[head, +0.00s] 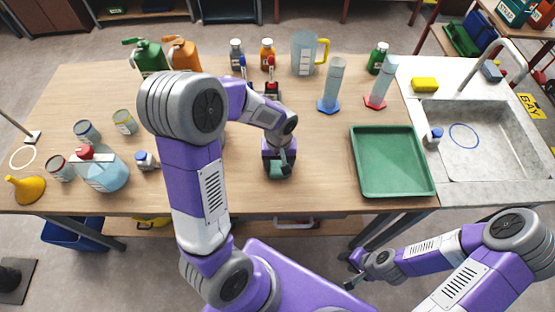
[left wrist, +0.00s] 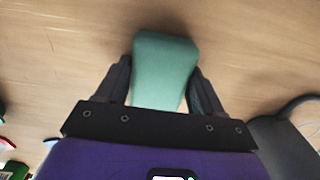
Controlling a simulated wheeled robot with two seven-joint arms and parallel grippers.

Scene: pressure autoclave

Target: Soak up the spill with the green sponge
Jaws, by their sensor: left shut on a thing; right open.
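The green sponge (left wrist: 165,62) is between the two fingers of my left gripper (head: 279,166), which is shut on it. In the head view the sponge (head: 278,172) shows only as a small dark green piece low at the fingertips, over the middle of the table near its front. I cannot tell whether it touches the wood. I make out no spill in either view; my left arm hides part of the table. My right gripper (head: 353,277) is open and empty, in front of the table and below its edge.
A green tray (head: 391,188) lies right of my left gripper, beside the sink (head: 485,150). Two cylinders (head: 331,85) (head: 377,84), a jug (head: 304,53) and bottles stand behind. Jars, a wash bottle (head: 104,170) and a yellow funnel (head: 27,188) are at left. A yellow sponge (head: 425,84) lies by the sink.

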